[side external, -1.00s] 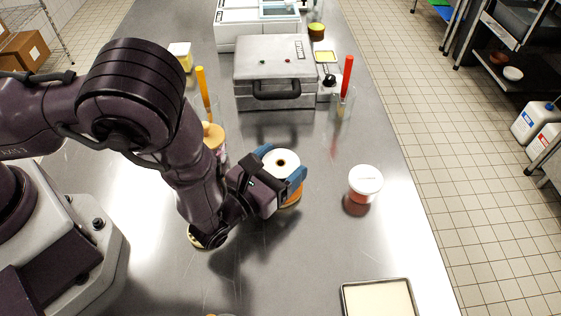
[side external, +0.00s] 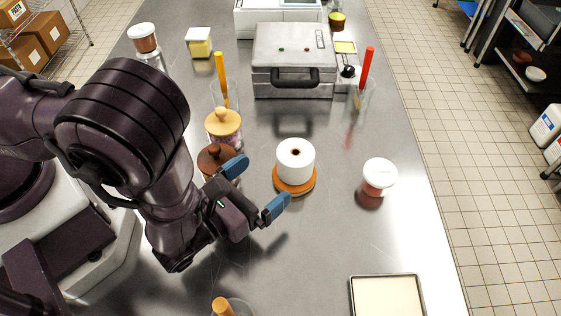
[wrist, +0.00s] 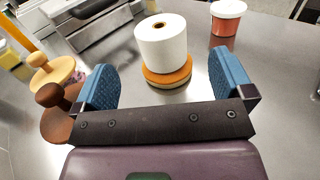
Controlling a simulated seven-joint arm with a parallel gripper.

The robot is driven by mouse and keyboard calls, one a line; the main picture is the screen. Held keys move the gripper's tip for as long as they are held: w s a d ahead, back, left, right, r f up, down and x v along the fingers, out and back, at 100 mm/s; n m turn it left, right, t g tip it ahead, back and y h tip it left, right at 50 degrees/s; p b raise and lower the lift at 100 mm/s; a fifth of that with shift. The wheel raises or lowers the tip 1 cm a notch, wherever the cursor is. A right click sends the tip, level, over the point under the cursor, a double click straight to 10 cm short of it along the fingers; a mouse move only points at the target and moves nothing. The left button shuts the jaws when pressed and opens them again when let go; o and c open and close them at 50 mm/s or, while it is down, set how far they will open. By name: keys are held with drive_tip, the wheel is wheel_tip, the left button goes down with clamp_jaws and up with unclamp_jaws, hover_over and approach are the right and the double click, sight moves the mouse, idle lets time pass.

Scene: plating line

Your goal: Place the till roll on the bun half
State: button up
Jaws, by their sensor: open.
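The white till roll (side external: 295,160) stands upright on the orange-brown bun half (side external: 294,188) in the middle of the steel counter. In the wrist view the till roll (wrist: 162,44) rests on top of the bun half (wrist: 168,77), a little beyond my fingertips. My gripper (side external: 255,187) is open and empty, with its blue fingers spread apart, to the left of the roll and clear of it. It also shows in the wrist view (wrist: 166,85), with a finger at each side and nothing between them. The bun half's underside is hidden.
Jars with a tan lid (side external: 223,122) and a brown lid (side external: 214,157) stand close behind my gripper. A white-lidded tub (side external: 379,176) is to the right. A grey press (side external: 293,62) is at the back, a shallow tray (side external: 386,296) at the front right.

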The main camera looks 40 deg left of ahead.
drive_tip(key=shift+s, duration=1.4)
